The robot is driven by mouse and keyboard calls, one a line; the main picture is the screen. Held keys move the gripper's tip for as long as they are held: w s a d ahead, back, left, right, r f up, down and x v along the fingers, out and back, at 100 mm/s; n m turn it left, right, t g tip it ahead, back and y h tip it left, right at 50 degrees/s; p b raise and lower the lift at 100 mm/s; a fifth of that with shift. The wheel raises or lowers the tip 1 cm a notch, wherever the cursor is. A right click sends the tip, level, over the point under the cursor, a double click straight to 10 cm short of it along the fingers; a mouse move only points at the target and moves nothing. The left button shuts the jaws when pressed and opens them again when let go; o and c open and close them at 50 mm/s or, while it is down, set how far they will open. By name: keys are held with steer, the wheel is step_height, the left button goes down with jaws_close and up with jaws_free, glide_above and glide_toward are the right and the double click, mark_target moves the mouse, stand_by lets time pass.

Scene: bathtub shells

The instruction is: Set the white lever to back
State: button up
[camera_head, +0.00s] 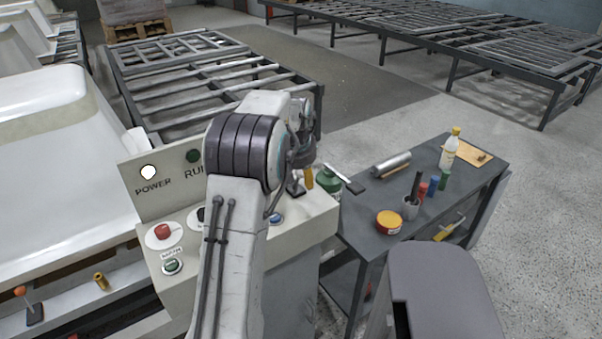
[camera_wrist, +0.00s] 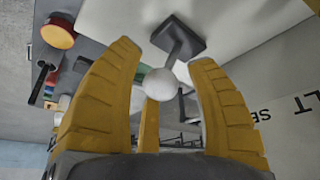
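The white lever shows in the wrist view as a white ball knob (camera_wrist: 159,84) on a short dark stem that rises from a dark square base plate (camera_wrist: 178,38). My gripper (camera_wrist: 166,62) is open, with yellow fingers on both sides of the knob and a third finger behind it. I see gaps between the knob and the two side fingers. In the head view my gripper (camera_head: 308,178) is over the right part of the cream control panel (camera_head: 312,222). My arm hides most of the lever there.
The panel has a lit POWER lamp (camera_head: 149,172), a red button (camera_head: 162,231) and a blue button (camera_head: 276,218). A dark table (camera_head: 350,228) at right holds a bottle (camera_head: 449,148), a yellow-red tin (camera_head: 389,221) and a metal cylinder (camera_head: 391,164). An orange-knobbed lever (camera_head: 20,291) is at far left.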

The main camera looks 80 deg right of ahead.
steer(key=shift+r, duration=0.1)
steer(key=v, duration=1.1)
steer(key=shift+a+r, duration=0.15)
steer(key=shift+r, duration=0.25)
stand_by(0.6)
